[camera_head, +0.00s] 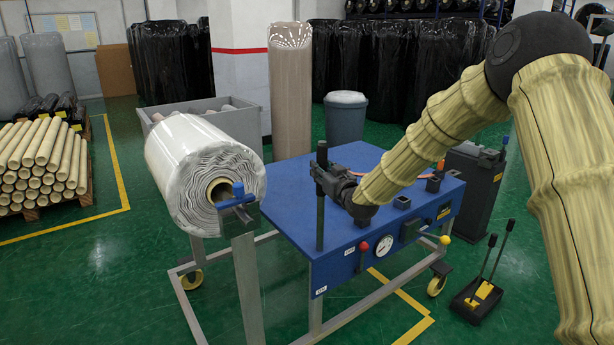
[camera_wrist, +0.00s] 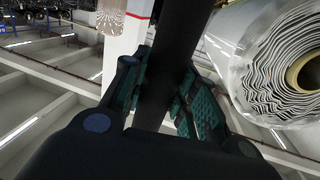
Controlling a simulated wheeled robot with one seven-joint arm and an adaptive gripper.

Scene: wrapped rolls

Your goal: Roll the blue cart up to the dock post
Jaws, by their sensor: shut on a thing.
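The blue cart (camera_head: 285,205) stands in the middle of the head view, with a flat blue top, a grey frame and yellow-hubbed castors. A black upright handle (camera_head: 320,225) rises from its near edge. My gripper (camera_head: 323,176) is shut on this handle near its top; the wrist view shows the green-padded fingers (camera_wrist: 199,108) on both sides of the dark bar (camera_wrist: 163,65). A grey upright post (camera_head: 247,285) with a blue clamp on top stands by the large wrapped roll (camera_head: 195,170) at the cart's left. I cannot tell whether it is the dock post.
A pallet of cardboard tubes (camera_head: 45,160) lies at the left. A grey bin (camera_head: 185,107), a tall brown roll (camera_head: 290,90) and a grey drum (camera_head: 345,118) stand behind. A black pedal unit (camera_head: 476,298) sits at the right. Green floor is clear at the front left.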

